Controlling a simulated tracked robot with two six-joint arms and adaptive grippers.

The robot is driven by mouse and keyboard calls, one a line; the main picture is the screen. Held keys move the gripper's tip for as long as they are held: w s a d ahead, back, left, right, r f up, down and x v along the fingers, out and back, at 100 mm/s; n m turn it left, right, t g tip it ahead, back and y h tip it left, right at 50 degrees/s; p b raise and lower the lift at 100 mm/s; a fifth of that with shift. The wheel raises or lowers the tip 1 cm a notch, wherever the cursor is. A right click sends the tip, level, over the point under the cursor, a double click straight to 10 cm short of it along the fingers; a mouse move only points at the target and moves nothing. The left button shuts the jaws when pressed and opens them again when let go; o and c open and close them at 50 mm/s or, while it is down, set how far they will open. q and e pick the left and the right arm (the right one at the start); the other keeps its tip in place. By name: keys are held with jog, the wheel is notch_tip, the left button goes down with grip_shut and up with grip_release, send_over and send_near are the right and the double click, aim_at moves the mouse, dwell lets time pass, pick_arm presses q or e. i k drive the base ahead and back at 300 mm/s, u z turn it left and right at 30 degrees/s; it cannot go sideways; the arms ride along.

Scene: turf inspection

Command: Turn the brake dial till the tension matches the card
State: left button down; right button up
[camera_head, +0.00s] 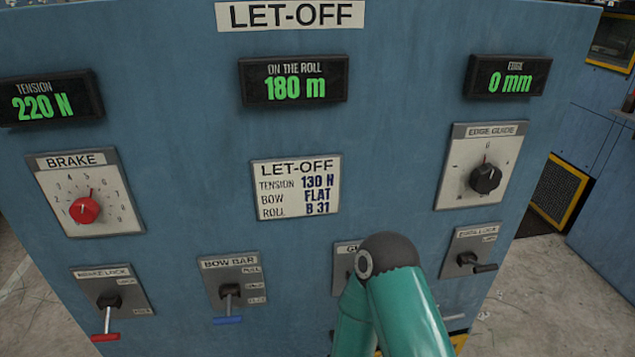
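The red brake dial (84,209) sits on a white numbered plate (90,193) at the left of the blue panel. Its pointer leans up and slightly right, between about 5 and 6. The tension display (50,98) above it reads 220 N. The let-off card (296,188) in the middle reads tension 130 N, bow flat, roll B 31. A teal arm part of mine with a dark rounded end rises at the bottom, right of centre, in front of the panel. Neither gripper is in view.
Below the dial is the brake lock (110,300), its red-ended lever hanging down. The bow bar (232,289) has a blue-ended lever. At the right are the edge guide knob (484,178) and another lock lever (470,260). My arm partly hides a plate between them.

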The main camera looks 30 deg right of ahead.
aim_at(83, 210)
jog(key=u, duration=2.8)
jog(key=i, duration=0.15)
jog(key=z, duration=4.1)
jog(key=k, duration=1.15)
jog(key=u, duration=0.55)
jog(key=i, duration=1)
jog(key=u, duration=0.05)
